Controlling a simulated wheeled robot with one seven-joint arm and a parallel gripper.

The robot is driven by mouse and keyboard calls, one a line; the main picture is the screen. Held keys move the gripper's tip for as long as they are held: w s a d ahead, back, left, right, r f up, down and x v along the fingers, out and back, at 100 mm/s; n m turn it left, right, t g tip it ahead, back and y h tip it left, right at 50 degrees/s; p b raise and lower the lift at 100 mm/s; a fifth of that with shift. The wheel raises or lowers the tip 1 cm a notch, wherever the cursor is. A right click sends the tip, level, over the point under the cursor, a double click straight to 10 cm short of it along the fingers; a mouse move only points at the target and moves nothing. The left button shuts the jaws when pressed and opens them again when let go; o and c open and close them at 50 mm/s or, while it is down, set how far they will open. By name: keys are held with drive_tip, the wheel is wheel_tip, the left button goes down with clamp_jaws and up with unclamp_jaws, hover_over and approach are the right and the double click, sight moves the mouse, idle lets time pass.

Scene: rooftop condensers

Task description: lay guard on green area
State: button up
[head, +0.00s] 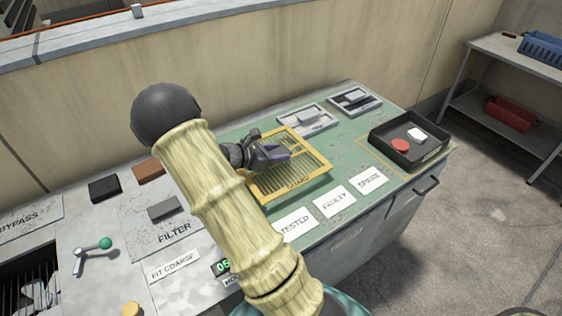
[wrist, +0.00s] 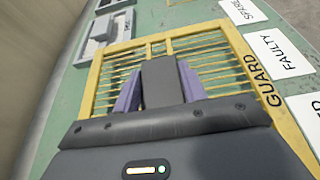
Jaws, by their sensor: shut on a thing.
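The guard (head: 299,184) is a yellow frame with thin slats and the word GUARD on its front edge. It lies flat over the green area (head: 347,153) of the worktop; I cannot tell whether it rests on it or hangs just above. In the wrist view the guard (wrist: 218,50) fills the middle, with green surface (wrist: 65,88) beyond its left edge. My gripper (head: 275,153) is over the guard's left part. Its purple fingers (wrist: 160,88) are shut on a dark grey block on the guard. My arm hides the guard's near left side.
White cards TESTED (head: 295,224), FAULTY (head: 335,201) and SPARE (head: 366,181) lie along the front edge. A black tray (head: 412,162) with a red disc and white piece stands right. Two grey framed units (head: 308,120) (head: 354,101) stand behind. A filter block (head: 165,208) lies left.

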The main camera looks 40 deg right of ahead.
drive_tip(key=shift+f+b, duration=0.35)
drive_tip(key=shift+f, duration=1.5)
drive_tip(key=shift+f, duration=0.2)
drive_tip(key=o, duration=1.2)
